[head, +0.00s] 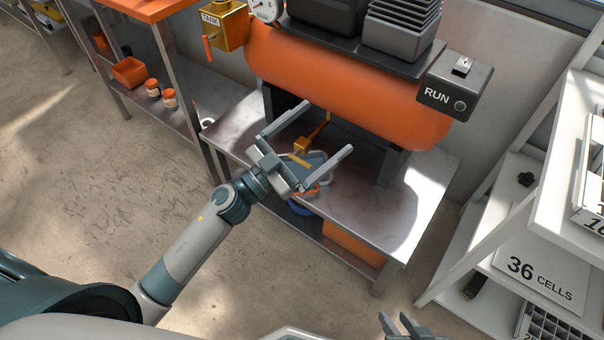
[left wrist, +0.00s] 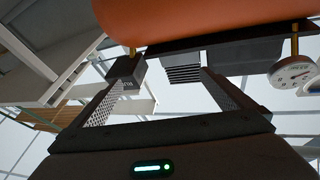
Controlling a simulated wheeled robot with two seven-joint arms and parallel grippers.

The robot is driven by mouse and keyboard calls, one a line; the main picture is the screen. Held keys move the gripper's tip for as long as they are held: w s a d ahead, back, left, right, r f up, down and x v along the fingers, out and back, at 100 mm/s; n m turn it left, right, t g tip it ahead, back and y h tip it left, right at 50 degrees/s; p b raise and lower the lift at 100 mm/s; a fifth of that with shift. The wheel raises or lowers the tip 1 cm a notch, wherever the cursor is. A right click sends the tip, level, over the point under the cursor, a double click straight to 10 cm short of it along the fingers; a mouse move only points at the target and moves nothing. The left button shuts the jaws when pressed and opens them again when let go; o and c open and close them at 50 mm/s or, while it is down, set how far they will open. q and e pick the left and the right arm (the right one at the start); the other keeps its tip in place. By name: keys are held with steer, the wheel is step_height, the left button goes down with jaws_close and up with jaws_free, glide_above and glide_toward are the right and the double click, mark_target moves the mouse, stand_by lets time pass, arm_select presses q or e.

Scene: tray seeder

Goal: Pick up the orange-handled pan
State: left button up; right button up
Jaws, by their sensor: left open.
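The pan (head: 317,166) is a shallow grey-blue dish on the metal bench under the orange tank. Its orange handle (head: 303,192) points toward the bench's front edge. My left gripper (head: 329,127) is open, with its two fingers spread above the pan and hiding part of it. I cannot tell the exact height between them. In the left wrist view the open fingers (left wrist: 168,74) have nothing between them, and the pan does not show. My right gripper (head: 402,320) shows only partly at the bottom edge of the head view, away from the bench.
White shelves (head: 455,270) are at the right. An orange bin (head: 355,242) sits below.

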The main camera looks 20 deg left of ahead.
arm_select(q)
steer(key=w+f+m+g, duration=0.4)
steer(key=f+m+g, duration=0.35)
steer(key=g, duration=0.45)
steer(key=w+a+f+n+g+y, duration=0.1)
steer(key=a+y, duration=0.3)
steer(key=a, duration=0.4)
steer(key=w+a+f+n+g+y, duration=0.1)
steer(key=w+a+f+n+y, duration=0.1)
steer(key=a, duration=0.5)
step_height(320, 180, down, 2)
steer(key=shift+w+a+n+g+y, duration=0.3)
steer(key=shift+n+y, duration=0.35)
steer(key=shift+y, duration=0.35)
steer(key=b+x, duration=0.2)
steer(key=x, duration=0.9)
steer(key=shift+f, duration=0.2)
steer(key=shift+d+f, duration=0.25)
steer(key=shift+f, duration=0.1)
arm_select(e)
steer(key=shift+w+a+r+t+y, duration=0.35)
steer(key=shift+w+a+r+t, duration=0.35)
steer(key=shift+w+r+t, duration=0.15)
steer(key=shift+w+a+r+t+y, duration=0.35)
steer(key=shift+w+a+r+t, duration=0.4)
steer(key=shift+w, duration=0.15)
